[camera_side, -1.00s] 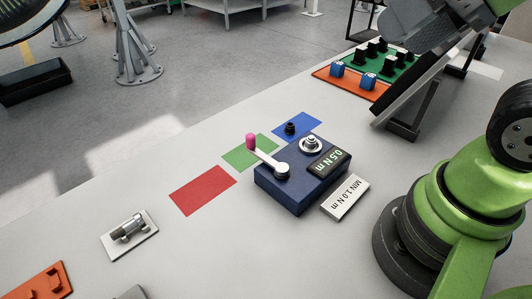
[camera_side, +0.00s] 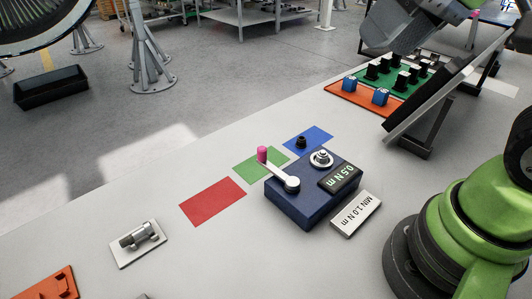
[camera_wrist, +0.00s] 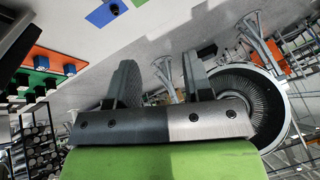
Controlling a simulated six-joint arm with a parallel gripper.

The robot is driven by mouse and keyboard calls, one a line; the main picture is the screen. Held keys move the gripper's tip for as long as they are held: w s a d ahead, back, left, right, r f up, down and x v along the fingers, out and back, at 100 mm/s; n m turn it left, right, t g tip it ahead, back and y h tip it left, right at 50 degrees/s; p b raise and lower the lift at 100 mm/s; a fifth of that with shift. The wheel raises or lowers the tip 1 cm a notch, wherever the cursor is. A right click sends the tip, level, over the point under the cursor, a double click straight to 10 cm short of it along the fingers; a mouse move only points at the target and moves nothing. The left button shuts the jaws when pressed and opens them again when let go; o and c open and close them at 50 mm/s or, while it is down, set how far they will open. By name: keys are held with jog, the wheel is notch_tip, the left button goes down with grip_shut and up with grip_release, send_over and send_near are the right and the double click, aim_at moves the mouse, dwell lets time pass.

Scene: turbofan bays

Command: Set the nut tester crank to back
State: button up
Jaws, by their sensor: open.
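The nut tester (camera_side: 305,207) is a dark blue box on the grey bench in the side view. Its crank (camera_side: 277,171) is a pale lever with a pink knob (camera_side: 262,155), pointing up and left from its pivot towards the green patch. On the tester's top are a round metal fitting (camera_side: 321,159) and a display (camera_side: 341,177) reading 0.5 N m. My gripper (camera_wrist: 160,85) is open and empty in the wrist view, its two fingers apart. In the side view its dark grey body is at the upper right, well away from the crank. The wrist view does not show the crank.
Red (camera_side: 212,201), green (camera_side: 258,165) and blue (camera_side: 318,133) patches lie behind the tester; a black nut (camera_side: 301,142) is on blue. A label plate (camera_side: 356,214) lies in front. A tilted panel (camera_side: 428,100) and a block tray (camera_side: 360,99) stand at right.

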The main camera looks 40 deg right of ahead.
jog(key=w+a+f+n+g, duration=0.25)
jog(key=w+f, duration=0.25)
jog(key=w, duration=0.6)
jog(key=n+g+h, duration=0.2)
jog(key=n+g, duration=0.1)
jog(key=n, duration=0.1)
send_near(262, 148)
jog(key=shift+w+f, duration=0.2)
jog(key=shift+f, duration=0.35)
notch_tip(262, 148, down, 9)
jog(key=shift+f, duration=0.2)
grip_shut()
